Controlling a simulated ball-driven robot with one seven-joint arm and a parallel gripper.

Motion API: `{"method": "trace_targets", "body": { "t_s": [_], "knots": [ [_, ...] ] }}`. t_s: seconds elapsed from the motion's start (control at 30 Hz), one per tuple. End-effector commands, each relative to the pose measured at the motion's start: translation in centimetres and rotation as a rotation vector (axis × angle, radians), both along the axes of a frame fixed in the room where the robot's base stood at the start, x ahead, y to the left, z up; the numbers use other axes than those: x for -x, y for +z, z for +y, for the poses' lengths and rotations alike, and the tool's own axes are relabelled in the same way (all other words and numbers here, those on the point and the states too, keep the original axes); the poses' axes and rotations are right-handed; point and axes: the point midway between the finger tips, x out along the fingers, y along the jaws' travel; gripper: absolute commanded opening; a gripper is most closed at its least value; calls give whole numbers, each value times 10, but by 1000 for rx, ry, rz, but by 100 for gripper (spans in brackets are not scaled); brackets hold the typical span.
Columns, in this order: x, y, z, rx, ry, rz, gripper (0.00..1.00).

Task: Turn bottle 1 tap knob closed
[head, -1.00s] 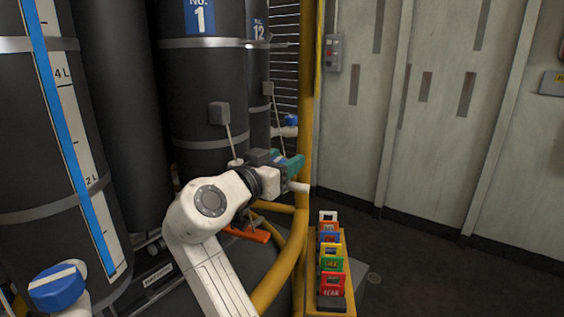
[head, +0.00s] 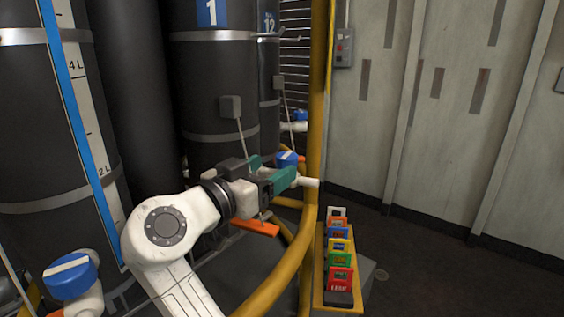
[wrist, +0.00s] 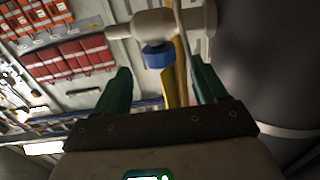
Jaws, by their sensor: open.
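Bottle 1 is the tall black cylinder (head: 215,85) with a blue number 1 label in the head view. Its tap has a blue knob (head: 287,159) and a pale spout (head: 307,182). My gripper (head: 276,171) has teal fingers and is at the tap, partly covering it. In the wrist view the blue knob (wrist: 158,56) shows beyond the fingertips, between the two finger lines, under the pale tap body (wrist: 157,23). The fingers of my gripper (wrist: 163,80) are apart with nothing between them. I cannot tell whether a finger touches the tap.
A yellow rail (head: 315,110) stands just right of the tap and curves low in front. Another bottle with a level gauge (head: 75,110) and blue knob (head: 70,275) is at left. A rack of coloured tags (head: 340,270) stands lower right. Floor is clear at far right.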

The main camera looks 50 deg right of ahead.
Motion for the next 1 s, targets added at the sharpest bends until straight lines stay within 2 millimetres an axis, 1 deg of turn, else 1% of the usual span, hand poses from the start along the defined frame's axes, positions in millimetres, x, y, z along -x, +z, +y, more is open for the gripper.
{"method": "trace_targets", "body": {
  "t_s": [0.03,0.1,0.2,0.3,0.9,1.0],
  "knots": [
    [0,0,8,1,3,0,72],
    [1,0,16,0,3,0,72],
    [2,0,23,0,1,0,72],
    [2,0,26,1,0,0,72],
    [2,0,26,0,0,1,72],
    [9,-11,18,-23,-1,75,72]
  ]
}}
